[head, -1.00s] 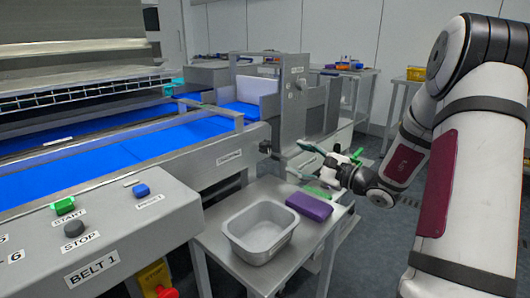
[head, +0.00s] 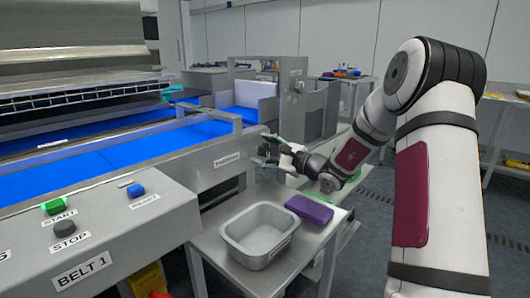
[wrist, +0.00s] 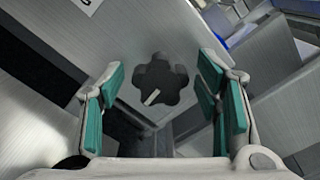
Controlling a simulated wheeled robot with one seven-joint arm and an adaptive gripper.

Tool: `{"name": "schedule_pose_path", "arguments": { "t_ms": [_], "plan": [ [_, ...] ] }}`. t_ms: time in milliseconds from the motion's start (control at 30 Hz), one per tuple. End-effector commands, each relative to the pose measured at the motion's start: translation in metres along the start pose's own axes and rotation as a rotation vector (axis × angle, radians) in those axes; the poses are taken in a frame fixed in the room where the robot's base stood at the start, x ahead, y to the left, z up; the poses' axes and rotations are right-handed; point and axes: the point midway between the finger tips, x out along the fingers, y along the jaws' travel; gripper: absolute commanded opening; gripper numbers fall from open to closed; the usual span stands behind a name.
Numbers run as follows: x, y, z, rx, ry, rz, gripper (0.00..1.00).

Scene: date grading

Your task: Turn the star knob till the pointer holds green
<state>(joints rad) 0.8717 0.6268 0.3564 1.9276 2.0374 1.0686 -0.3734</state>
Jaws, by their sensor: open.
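The star knob (wrist: 160,78) is black and lobed, with a white pointer line on its face. It sits on a grey metal panel in the middle of the wrist view. The line points down and slightly left. My gripper (wrist: 160,82) is open, with its teal-padded fingers on either side of the knob in that view. No contact shows, and how far the fingertips are from the knob is unclear. In the head view my gripper (head: 268,152) is at the end of the belt machine's side rail, and the knob is largely hidden there. I see no green zone by the knob.
A small metal table (head: 222,254) stands below my gripper, holding a grey tub (head: 236,247) and a purple block (head: 309,209). The blue belt (head: 120,160) runs left. The BELT 1 panel (head: 140,222) with START and STOP buttons is at front left.

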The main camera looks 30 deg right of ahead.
Motion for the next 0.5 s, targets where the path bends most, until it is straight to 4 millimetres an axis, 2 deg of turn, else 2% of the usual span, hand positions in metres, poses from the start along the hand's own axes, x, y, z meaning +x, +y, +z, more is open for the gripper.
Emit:
{"name": "schedule_pose_path", "arguments": {
  "t_ms": [133, 300, 367, 500],
  "plan": [
    [-0.0001, -0.0001, 0.0001, 0.000, 0.000, 0.000, 0.58],
    [-0.0003, -0.0001, 0.0002, 0.000, 0.000, 0.000, 0.19],
    [-0.0003, 0.0000, 0.0002, 0.000, 0.000, 0.000, 0.09],
    [-0.0004, -0.0001, 0.0004, 0.007, 0.000, 0.000, 0.09]
  ]
}}
